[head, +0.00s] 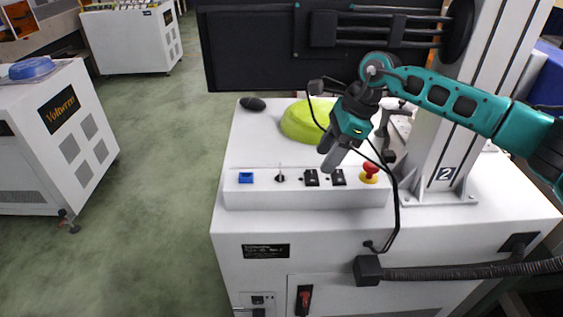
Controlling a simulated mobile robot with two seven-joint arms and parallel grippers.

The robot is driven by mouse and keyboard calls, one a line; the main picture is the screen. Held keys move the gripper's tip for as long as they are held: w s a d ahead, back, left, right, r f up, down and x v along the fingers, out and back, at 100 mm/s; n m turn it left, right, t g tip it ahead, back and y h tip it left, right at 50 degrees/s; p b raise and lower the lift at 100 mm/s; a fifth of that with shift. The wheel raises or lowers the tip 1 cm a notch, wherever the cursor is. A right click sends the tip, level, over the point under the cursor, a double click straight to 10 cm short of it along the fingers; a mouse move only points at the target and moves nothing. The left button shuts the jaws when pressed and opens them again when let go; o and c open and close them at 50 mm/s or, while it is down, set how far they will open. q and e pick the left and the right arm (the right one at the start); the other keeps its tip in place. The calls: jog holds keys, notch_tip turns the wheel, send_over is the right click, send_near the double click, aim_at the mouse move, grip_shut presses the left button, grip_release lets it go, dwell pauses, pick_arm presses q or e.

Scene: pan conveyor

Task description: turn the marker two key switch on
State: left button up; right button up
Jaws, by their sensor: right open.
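A control box (235,198) sits on the front of the white machine whose column carries a "2" marker (447,173). The key switch (280,179) is on the box top, a small dark knob with a thin upright key, between a blue button and the black switches. Its exact turn angle is too small to tell. My right gripper (329,157) comes from the right and points down above the box, to the right of the key switch and apart from it. Its jaws look close together from this angle, and nothing shows between them. My left gripper is not in view.
A blue button (246,178), black switches (312,178) and a red emergency knob (371,169) share the box. The white column (458,110) stands at right. Green floor (160,190) is clear at left.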

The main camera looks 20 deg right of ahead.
aim_at(280, 172)
jog(key=a, duration=0.2)
jog(key=w+a, duration=0.1)
jog(key=a, duration=0.2)
jog(key=w+a, duration=0.1)
jog(key=a, duration=0.1)
jog(key=shift+a, duration=0.25)
jog(key=shift+w+a+f, duration=0.25)
jog(key=shift+a+f, duration=0.4)
jog(key=shift+f, duration=0.15)
jog(key=shift+a+f, duration=0.15)
jog(key=shift+f, duration=0.35)
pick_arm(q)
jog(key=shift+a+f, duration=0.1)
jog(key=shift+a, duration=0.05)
pick_arm(e)
jog(key=shift+f, duration=0.1)
jog(key=shift+c, duration=0.4)
grip_shut()
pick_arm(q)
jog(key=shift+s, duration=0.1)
